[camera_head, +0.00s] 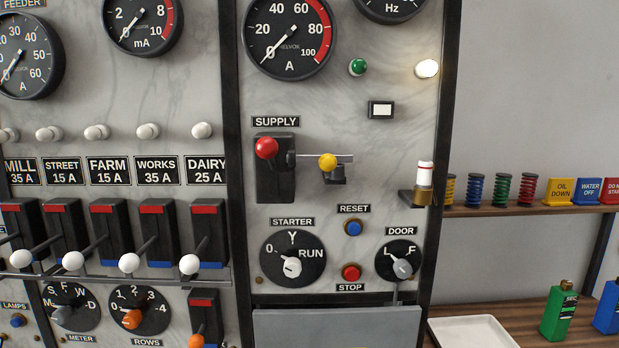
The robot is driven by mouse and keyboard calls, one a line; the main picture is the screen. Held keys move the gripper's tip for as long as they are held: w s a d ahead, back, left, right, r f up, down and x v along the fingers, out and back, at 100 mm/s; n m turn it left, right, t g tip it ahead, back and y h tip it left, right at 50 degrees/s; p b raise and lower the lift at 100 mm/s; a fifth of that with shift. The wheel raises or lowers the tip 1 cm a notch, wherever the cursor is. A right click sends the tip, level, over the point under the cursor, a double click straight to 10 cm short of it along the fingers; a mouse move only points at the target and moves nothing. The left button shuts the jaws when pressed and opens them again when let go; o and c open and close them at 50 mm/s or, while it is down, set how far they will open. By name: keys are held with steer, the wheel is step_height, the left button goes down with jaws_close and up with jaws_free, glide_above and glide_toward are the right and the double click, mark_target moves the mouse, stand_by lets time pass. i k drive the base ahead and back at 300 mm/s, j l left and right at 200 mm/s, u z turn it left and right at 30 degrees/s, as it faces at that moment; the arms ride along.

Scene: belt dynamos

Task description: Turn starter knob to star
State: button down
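The starter knob (292,268) is a white knob on a round black dial (275,274) under a STARTER label (292,222). The dial is marked 0 at upper left, Y at the top and RUN at upper right. The knob's small reddish mark appears to point up and left, towards 0. My gripper is not in view, and nothing covers the knob.
A blue RESET button (353,228), red STOP button (351,272) and DOOR knob (402,268) lie right of the starter. A grey panel (337,328) is below. White-balled levers (129,262) stick out at left.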

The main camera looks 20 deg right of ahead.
mark_target(292, 268)
steer(key=i+j, duration=0.1)
steer(key=j, duration=0.3)
steer(key=i+j, duration=0.1)
steer(key=j, duration=0.25)
steer(key=i+j+z, duration=0.1)
steer(key=j, duration=0.3)
steer(key=i+j, duration=0.1)
steer(key=j, duration=0.3)
